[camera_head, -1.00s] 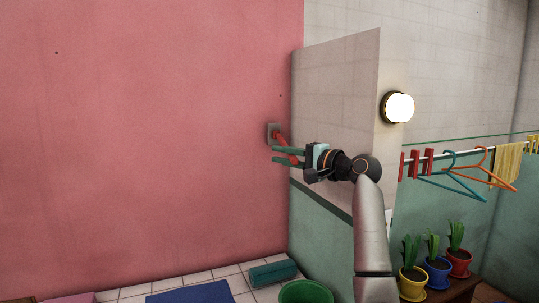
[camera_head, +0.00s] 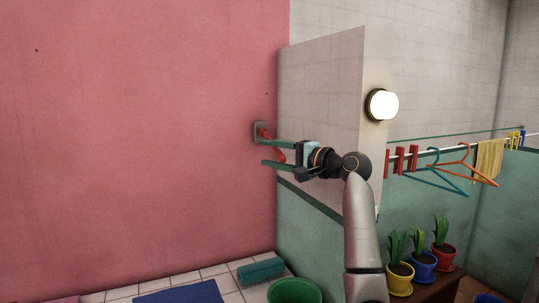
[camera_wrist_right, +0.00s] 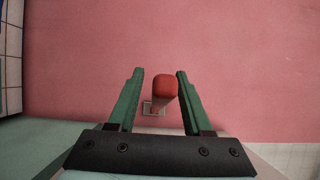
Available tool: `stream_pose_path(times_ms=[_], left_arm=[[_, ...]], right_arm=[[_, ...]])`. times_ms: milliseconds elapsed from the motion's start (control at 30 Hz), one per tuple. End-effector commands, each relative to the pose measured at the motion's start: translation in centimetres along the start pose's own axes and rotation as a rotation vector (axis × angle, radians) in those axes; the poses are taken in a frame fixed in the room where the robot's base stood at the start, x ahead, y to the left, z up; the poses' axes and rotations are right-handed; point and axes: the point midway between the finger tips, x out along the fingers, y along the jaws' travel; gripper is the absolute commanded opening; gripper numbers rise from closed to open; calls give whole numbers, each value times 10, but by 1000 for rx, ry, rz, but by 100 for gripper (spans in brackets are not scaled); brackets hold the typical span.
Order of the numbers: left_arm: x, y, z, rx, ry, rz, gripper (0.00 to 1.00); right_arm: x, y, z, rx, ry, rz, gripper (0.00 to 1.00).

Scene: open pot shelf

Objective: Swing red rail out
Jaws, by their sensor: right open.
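The red rail (camera_head: 278,151) is a short red bar on a small grey wall plate (camera_head: 259,131) on the pink wall. It hangs down and to the right from the plate. My right gripper (camera_head: 266,152) is open, its green fingers level, one above and one below the rail's line. I cannot tell how deep the rail sits between the fingers. My left gripper is not in view.
A tiled partition (camera_head: 322,95) with a lit round lamp (camera_head: 382,104) stands right behind my right arm. Farther right are a rod with hangers (camera_head: 440,170) and potted plants (camera_head: 423,262). A green bin (camera_head: 294,291) and blue mat (camera_head: 180,294) lie below.

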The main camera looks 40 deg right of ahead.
Motion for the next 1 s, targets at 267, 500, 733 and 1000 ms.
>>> stream_pose_path(times_ms=[267,500,733,1000], left_arm=[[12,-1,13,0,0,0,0],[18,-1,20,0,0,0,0],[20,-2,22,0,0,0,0],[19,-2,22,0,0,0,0]], right_arm=[[-56,3,-1,-5,6,0,50],[-101,2,-1,-4,4,0,50],[-118,1,0,-1,2,0,50],[-118,0,0,-1,1,0,50]])
